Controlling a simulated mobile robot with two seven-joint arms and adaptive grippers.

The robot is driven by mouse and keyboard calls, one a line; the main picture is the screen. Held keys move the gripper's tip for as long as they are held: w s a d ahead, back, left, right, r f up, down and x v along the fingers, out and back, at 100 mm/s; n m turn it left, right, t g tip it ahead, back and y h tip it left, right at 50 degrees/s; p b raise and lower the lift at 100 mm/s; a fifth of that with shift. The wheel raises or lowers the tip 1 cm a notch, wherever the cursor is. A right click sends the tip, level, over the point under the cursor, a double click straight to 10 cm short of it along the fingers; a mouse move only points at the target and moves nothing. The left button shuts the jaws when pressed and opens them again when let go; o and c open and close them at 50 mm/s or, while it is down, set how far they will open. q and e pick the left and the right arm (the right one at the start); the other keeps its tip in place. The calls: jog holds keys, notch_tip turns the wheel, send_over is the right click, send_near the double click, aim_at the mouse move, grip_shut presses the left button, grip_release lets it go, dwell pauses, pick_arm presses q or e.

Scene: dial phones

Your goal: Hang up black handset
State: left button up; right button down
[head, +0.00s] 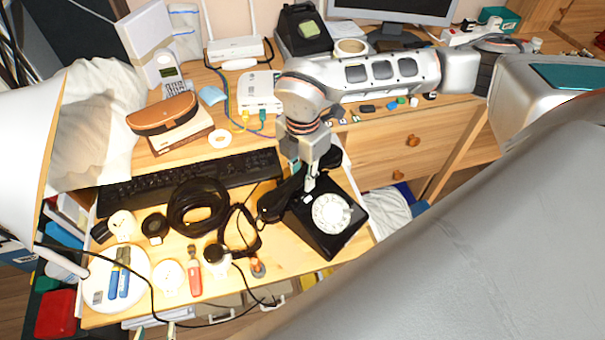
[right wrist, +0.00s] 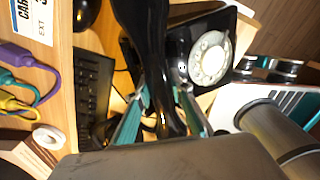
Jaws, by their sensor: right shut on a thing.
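The black dial phone (head: 318,237) with a white dial (head: 331,212) stands near the right front of the wooden desk. My right gripper (head: 310,182) points down over the back of the phone and is shut on the black handset (head: 276,204). One end of the handset sticks out left of the phone; the gripper hides part of the rest. In the right wrist view the handset (right wrist: 145,35) runs between my teal-lined fingers (right wrist: 162,110), beside the phone (right wrist: 230,25). I cannot tell whether it touches the cradle. My left gripper is not in view.
A black keyboard (head: 235,170) lies behind a coil of black cable (head: 198,205). Tools, including a red-handled one (head: 194,272), lie at the desk's front. A white router (head: 259,92) and a brown case (head: 162,113) are behind. The desk edge is close to the phone's right.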

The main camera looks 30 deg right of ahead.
jog(key=c, duration=1.7)
grip_release()
pick_arm(q)
jog(key=shift+s, duration=0.15)
jog(key=shift+s+f, duration=0.1)
pick_arm(e)
notch_tip(320, 180, up, 12)
